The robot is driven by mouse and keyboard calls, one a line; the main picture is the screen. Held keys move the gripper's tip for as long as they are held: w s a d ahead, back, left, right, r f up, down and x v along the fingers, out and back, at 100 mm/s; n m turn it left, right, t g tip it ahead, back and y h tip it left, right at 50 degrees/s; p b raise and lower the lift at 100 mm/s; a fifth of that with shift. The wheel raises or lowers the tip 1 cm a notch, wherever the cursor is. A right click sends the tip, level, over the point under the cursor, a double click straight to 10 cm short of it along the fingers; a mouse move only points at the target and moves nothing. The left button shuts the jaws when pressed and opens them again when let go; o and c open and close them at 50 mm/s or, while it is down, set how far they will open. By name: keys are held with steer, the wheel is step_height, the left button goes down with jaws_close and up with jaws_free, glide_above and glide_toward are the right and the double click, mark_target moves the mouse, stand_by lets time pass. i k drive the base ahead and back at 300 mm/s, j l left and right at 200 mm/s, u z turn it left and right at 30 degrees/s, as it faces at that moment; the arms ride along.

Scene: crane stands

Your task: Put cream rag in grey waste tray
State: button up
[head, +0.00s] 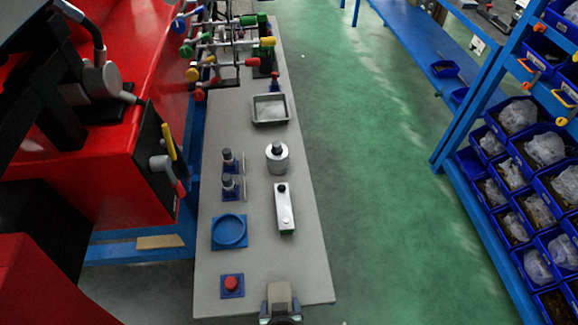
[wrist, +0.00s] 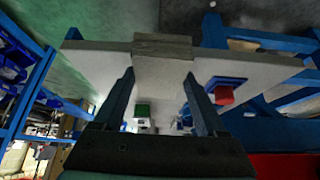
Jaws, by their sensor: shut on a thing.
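The cream rag (head: 279,292) shows as a small folded block at the near end of the grey table, at the bottom of the head view. My gripper (head: 281,308) is shut on it. In the wrist view the rag (wrist: 162,47) spans the space between the two fingertips and looks grey-brown in the shade. The grey waste tray (head: 270,122) is a shallow square metal tray toward the far part of the table, well away from my gripper. Its inside looks empty. I cannot tell whether the rag touches the tabletop.
Between rag and tray stand a white-and-green box (head: 284,208), a silver cylinder (head: 277,160), a blue round dish (head: 229,232), two dark-topped posts (head: 229,162) and a red button on a blue base (head: 232,284). Green floor (head: 370,180) lies clear to the right, before blue bin shelving.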

mark_target(271, 113)
steer(key=i+l, duration=0.25)
steer(key=l, duration=0.2)
steer(key=i+l, duration=0.3)
steer(key=l, duration=0.15)
steer(key=i+l, duration=0.25)
steer(key=l, duration=0.2)
steer(key=i+l, duration=0.15)
steer(key=l, duration=0.15)
steer(key=i+l+u, duration=0.15)
steer(key=l, duration=0.2)
steer(key=i+l, duration=0.2)
steer(key=i+l+u, duration=0.15)
steer(key=l, duration=0.3)
steer(key=i+l, duration=0.1)
steer(key=l, duration=0.25)
steer(key=u, duration=1.4)
